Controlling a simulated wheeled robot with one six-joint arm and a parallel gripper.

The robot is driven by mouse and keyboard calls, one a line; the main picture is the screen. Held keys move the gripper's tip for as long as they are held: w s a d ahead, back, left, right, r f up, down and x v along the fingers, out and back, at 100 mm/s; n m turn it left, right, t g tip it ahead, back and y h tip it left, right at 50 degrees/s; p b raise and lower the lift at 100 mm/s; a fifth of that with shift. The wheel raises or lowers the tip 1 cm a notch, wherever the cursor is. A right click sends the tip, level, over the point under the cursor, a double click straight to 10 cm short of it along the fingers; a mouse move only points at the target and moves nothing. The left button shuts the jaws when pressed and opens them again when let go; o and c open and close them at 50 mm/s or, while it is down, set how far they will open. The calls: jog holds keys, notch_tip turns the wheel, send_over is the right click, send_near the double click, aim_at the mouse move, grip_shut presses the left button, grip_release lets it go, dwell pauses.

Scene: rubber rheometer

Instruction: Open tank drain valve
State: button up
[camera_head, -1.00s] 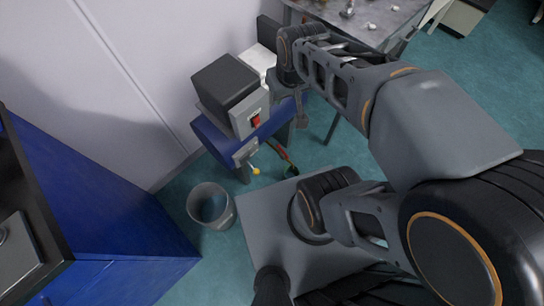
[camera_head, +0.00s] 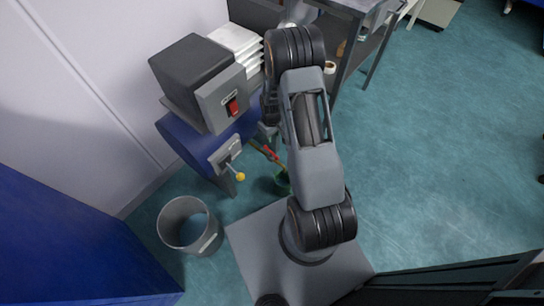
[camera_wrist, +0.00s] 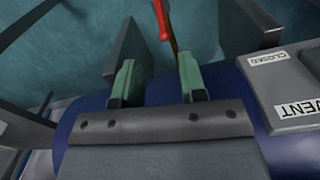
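The blue tank (camera_head: 188,146) stands by the wall under a black and grey box. A panel (camera_head: 228,152) on its end carries a lever with a yellow knob (camera_head: 240,177). A red handle-like part (camera_head: 266,153) shows right of it; I cannot tell what it belongs to. In the wrist view, the red part (camera_wrist: 161,20) lies beyond my fingertips. The tank (camera_wrist: 235,92) is close below the fingers, beside a plate (camera_wrist: 290,95) marked VENT and CLOSED. My gripper (camera_wrist: 156,78) is open with nothing between its green-padded fingers. My arm partly hides it in the head view.
A grey bucket (camera_head: 188,226) stands on the floor below the tank. The grey box (camera_head: 222,98) above the tank has a red switch. A shelf table (camera_head: 345,50) stands behind my arm. The floor at right is clear.

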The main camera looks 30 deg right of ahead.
aim_at(272, 152)
notch_tip(272, 152, down, 14)
jog(key=b, duration=0.4)
jog(key=shift+f, duration=0.1)
jog(key=shift+c, duration=0.2)
grip_shut()
